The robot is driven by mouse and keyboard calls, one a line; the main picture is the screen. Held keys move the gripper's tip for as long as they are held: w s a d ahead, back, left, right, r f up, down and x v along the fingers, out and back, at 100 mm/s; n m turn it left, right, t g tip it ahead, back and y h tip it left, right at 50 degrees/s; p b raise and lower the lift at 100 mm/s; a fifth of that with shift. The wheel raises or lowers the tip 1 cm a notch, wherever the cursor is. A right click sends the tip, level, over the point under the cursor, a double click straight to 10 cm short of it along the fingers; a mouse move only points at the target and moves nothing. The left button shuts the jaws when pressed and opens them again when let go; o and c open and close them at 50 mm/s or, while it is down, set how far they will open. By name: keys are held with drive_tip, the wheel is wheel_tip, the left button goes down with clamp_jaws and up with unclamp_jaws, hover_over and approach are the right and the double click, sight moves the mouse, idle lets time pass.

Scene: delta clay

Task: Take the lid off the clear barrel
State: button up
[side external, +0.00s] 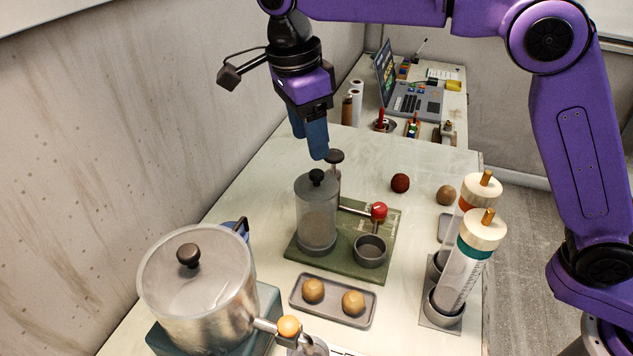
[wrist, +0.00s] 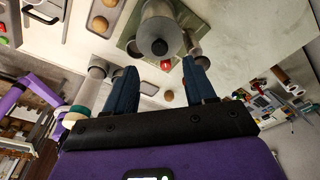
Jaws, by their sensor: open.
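The clear barrel (side external: 316,222) stands upright on a green base plate (side external: 350,265). Its lid (side external: 305,187) sits on top, with a black knob (side external: 317,176) at its middle. My gripper (side external: 318,152) is open and empty just above the knob, fingers pointing down, apart from it in the side view. In the wrist view, the knob (wrist: 160,46) shows just beyond and between the two blue fingertips of my gripper (wrist: 161,65). The fingers overlap in the side view, so their gap is seen only from the wrist.
Beside the barrel are a dark-topped post (side external: 334,157), a red-knobbed lever (side external: 379,211) and a small grey cup (side external: 370,250). A large lidded pot (side external: 200,290) stands front left. A tray (side external: 333,317) holds two tan balls. Tall clear cylinders (side external: 460,275) stand at right.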

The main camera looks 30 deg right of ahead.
sight(317, 172)
drive_tip(key=shift+d+f, duration=0.2)
drive_tip(key=shift+f, duration=0.95)
drive_tip(key=shift+d+f, duration=0.15)
drive_tip(key=shift+f, duration=0.95)
drive_tip(key=shift+d+f, duration=0.2)
drive_tip(key=shift+f, duration=0.95)
drive_tip(key=shift+c, duration=0.3)
clamp_jaws()
